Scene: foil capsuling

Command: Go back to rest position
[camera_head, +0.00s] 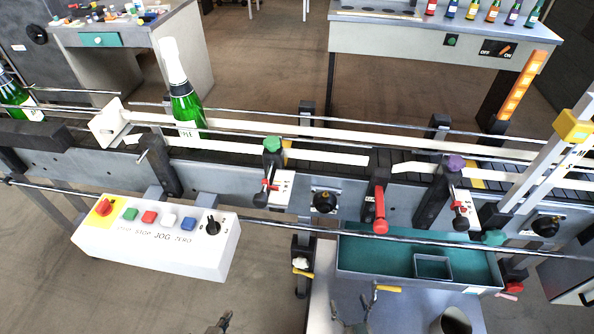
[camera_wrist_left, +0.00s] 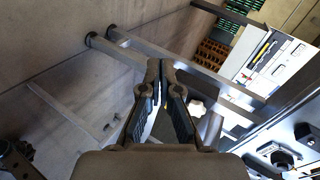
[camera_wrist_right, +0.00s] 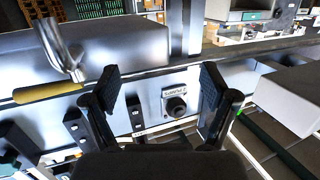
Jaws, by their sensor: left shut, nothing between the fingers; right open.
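My left gripper (camera_wrist_left: 160,78) is shut and empty in the left wrist view, its fingertips together above the floor and metal frame bars. Only its tip (camera_head: 223,322) shows at the bottom edge of the head view, below the white control box (camera_head: 155,240). My right gripper (camera_wrist_right: 160,92) is open in the right wrist view, with nothing between its fingers; a grey panel with a dark round knob (camera_wrist_right: 176,106) is seen beyond the gap. In the head view it is low at the bottom, by the grey stand under the teal tray, and hard to make out.
A conveyor (camera_head: 330,165) crosses the head view, carrying a green bottle (camera_head: 186,105) with white foil. A teal tray (camera_head: 380,257) sits in front of it. Floor at lower left is clear.

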